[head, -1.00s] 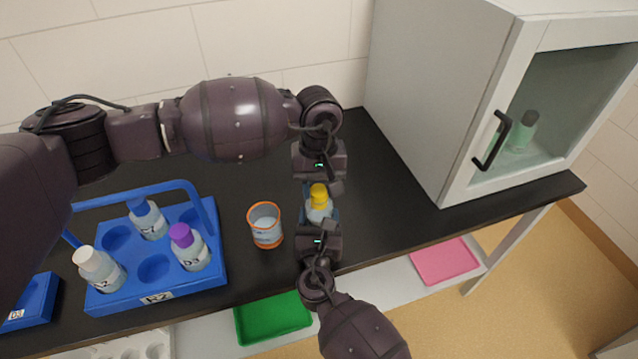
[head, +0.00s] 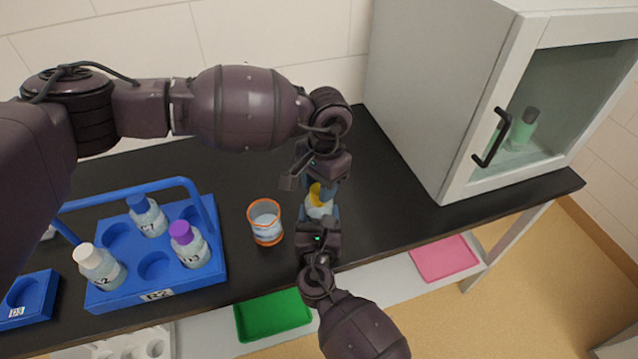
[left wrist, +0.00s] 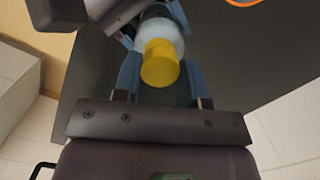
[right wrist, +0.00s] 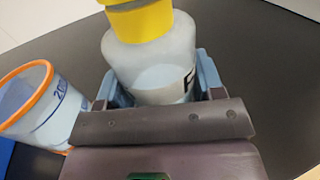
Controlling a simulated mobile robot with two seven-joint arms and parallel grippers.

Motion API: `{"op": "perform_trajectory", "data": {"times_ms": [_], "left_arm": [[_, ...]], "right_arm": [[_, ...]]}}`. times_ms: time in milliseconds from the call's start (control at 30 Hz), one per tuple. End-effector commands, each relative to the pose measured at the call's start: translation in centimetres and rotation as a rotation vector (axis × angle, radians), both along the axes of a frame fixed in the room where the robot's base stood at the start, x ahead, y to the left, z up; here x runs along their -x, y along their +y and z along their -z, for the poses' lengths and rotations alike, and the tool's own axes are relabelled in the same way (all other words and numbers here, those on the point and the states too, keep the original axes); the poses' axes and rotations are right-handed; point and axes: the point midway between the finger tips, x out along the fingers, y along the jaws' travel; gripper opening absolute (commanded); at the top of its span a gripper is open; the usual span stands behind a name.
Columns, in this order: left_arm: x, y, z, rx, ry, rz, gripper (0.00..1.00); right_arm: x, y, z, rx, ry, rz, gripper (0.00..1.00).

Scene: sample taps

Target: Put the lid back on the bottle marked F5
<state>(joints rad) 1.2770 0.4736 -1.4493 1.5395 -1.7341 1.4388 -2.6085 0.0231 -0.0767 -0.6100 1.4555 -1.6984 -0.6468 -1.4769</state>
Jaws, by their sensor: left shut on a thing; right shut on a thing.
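The bottle (right wrist: 150,62) is clear with pale liquid and a label on which the letter F shows; the rest of the label is hidden. My right gripper (head: 319,222) is shut around its body and holds it upright; the bottle also shows in the head view (head: 316,211). The yellow lid (left wrist: 160,64) is on the bottle's top, and it also shows in the right wrist view (right wrist: 140,20). How tightly it sits, I cannot tell. My left gripper (head: 316,186) is above, shut on the lid, with one blue finger on each side in the left wrist view.
An orange-rimmed beaker (head: 265,225) stands just left of the bottle. A blue rack (head: 205,277) with several capped bottles is further left. A white cabinet (head: 430,100) with a glass door stands at the right. The black bench (head: 385,215) between bottle and cabinet is clear.

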Motion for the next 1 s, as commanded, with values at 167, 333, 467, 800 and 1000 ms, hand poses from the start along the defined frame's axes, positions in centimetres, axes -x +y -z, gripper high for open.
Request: {"op": "perform_trajectory", "data": {"times_ms": [167, 333, 467, 800, 1000], "left_arm": [[-0.04, -0.04, -0.08, -0.001, -0.002, 0.199, 0.17], [-0.01, -0.02, -0.03, 0.000, 0.000, 0.264, 0.17], [-0.01, -0.02, -0.03, 0.000, 0.000, 0.265, 0.17], [-0.01, -0.02, -0.02, 0.000, 0.000, 0.263, 0.64], [0.00, -0.02, -0.02, 0.000, 0.000, 0.263, 0.64]], "right_arm": [[0.02, 0.00, 0.03, 0.000, 0.001, 0.000, 0.00], [0.02, 0.00, 0.04, 0.000, 0.001, 0.000, 0.00], [0.02, 0.00, 0.04, 0.000, 0.001, 0.000, 0.00], [0.02, 0.00, 0.05, 0.000, 0.001, 0.000, 0.00], [0.02, 0.00, 0.04, 0.000, 0.001, 0.000, 0.00]]}}
